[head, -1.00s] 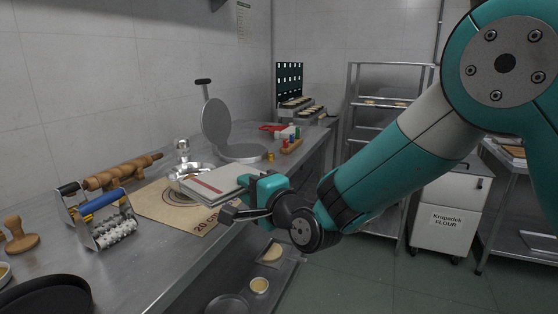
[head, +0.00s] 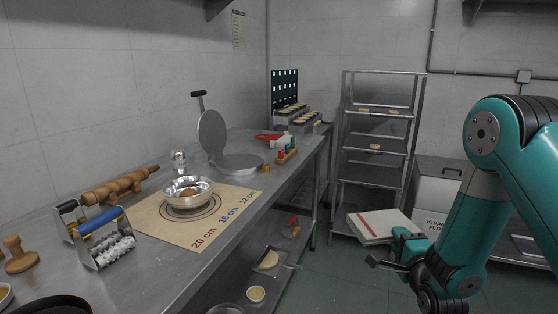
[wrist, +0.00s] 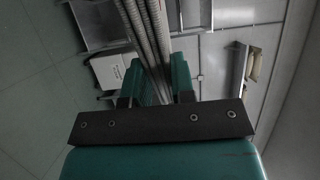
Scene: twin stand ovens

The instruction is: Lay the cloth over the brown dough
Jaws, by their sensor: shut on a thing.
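The brown dough (head: 189,193) sits in a shiny metal bowl (head: 176,203) on the printed mat, uncovered. The cloth (head: 376,226), folded flat and whitish with a red stripe, is in my gripper (head: 402,238) at the right of the head view. My gripper is shut on the cloth's near right edge. It holds the cloth out over the floor, right of the counter and well apart from the bowl.
The steel counter (head: 150,262) carries the tan mat (head: 228,216), an open round press (head: 236,163), a rolling pin (head: 120,186) and a blue-handled roller (head: 103,240). A shelf rack (head: 347,165) and a flour bin (head: 438,180) stand behind my arm.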

